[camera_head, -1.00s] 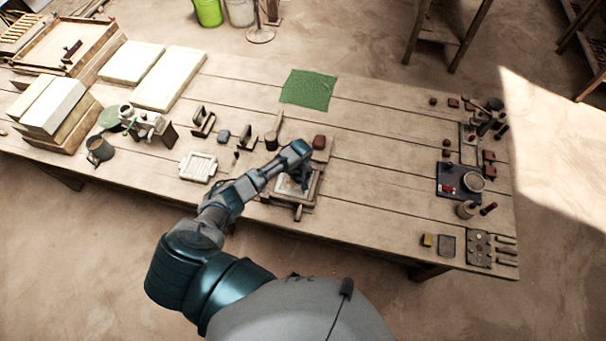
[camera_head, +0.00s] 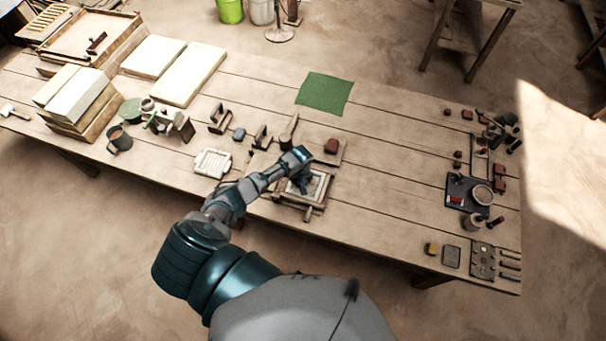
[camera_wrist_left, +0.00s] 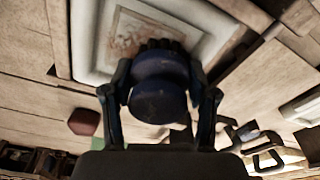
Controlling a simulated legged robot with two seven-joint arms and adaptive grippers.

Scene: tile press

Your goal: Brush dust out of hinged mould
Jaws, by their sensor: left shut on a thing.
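The hinged mould (camera_head: 321,192) lies on the table in front of me, a wooden frame around a pale square face. In the left wrist view the pale mould face (camera_wrist_left: 203,34) has a raised border and reddish-brown dust or marking in its centre. My left gripper (camera_head: 300,180) is over the mould in the head view. In the left wrist view its fingers (camera_wrist_left: 160,105) are shut around a dark, round-bodied brush (camera_wrist_left: 158,98). The brush's dark tip is at the near edge of the brown patch; contact is hard to tell. My right gripper is out of view.
A dark red block (camera_head: 331,146) sits just behind the mould. Small tools and a dark tray (camera_head: 459,203) are at the right end. The table right of the mould is clear.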

